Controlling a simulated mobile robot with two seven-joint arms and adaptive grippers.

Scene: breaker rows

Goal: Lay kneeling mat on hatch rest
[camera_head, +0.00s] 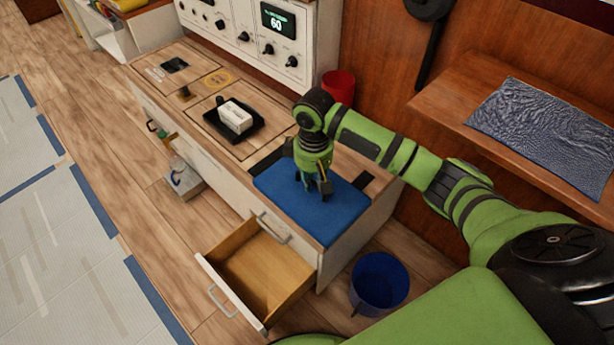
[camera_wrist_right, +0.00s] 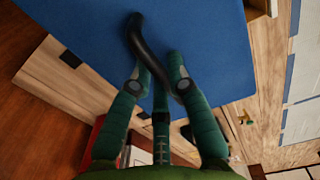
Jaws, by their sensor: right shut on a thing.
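The blue kneeling mat (camera_head: 323,212) is at the near right end of the long counter, flat and level. I cannot tell if it rests fully on the surface or hangs just above it. My right gripper (camera_head: 318,192) points down over its middle. In the right wrist view the mat (camera_wrist_right: 190,40) fills the top, and my right gripper (camera_wrist_right: 164,75) is shut on its black curved handle (camera_wrist_right: 143,42). No part is clearly marked as the hatch rest; dark patches show beside the mat. My left gripper is not in view.
An open drawer (camera_head: 228,292) juts out below the mat. A blue bucket (camera_head: 379,284) stands on the floor at right. A black tray (camera_head: 215,129) with a white block (camera_head: 236,117) sits on the counter. A red bin (camera_head: 339,86) stands behind. A wooden shelf (camera_head: 451,107) holds a patterned cloth (camera_head: 535,130).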

